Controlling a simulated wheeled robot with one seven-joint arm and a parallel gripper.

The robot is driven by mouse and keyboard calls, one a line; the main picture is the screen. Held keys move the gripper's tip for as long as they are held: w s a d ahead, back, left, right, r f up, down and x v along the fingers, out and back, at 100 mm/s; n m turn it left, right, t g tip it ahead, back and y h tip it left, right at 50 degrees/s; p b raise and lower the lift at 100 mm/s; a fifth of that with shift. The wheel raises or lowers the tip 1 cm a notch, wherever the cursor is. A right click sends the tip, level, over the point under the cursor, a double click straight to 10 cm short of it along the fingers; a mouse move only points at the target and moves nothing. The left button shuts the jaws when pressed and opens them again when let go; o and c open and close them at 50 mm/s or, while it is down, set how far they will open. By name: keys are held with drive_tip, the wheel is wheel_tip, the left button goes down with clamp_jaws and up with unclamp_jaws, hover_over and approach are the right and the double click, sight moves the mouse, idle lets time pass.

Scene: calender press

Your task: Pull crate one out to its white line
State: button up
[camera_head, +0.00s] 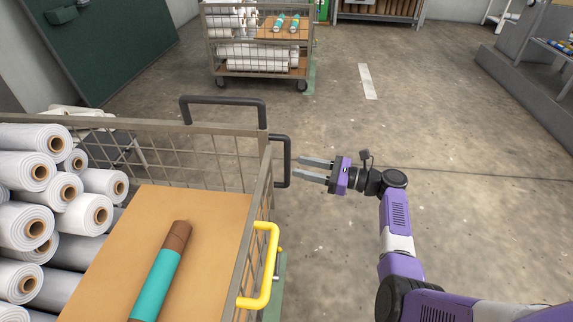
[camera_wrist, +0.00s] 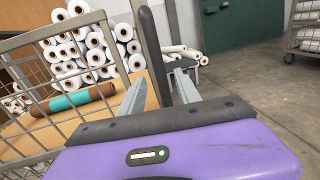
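A wire-mesh crate (camera_head: 200,125) stands close on the left; I read no number on it. It carries white rolls and a brown board with a teal-and-brown roll (camera_head: 160,275). A black handle (camera_head: 286,162) juts from its right corner. My gripper (camera_head: 300,168) is open and empty, just right of this handle, fingers pointing at it. In the wrist view the handle (camera_wrist: 150,45) runs upright between the two fingers, and I see no contact. A white line (camera_head: 367,81) lies on the floor farther back.
A yellow handle (camera_head: 264,265) sticks out of the near crate's right side. A second wheeled crate (camera_head: 262,72) with white rolls stands at the back. A grey bench (camera_head: 520,80) is at far right. The floor between is clear.

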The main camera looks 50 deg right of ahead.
sight(288, 182)
drive_tip(key=shift+b+x, duration=0.6)
drive_tip(key=shift+x, duration=2.05)
clamp_jaws()
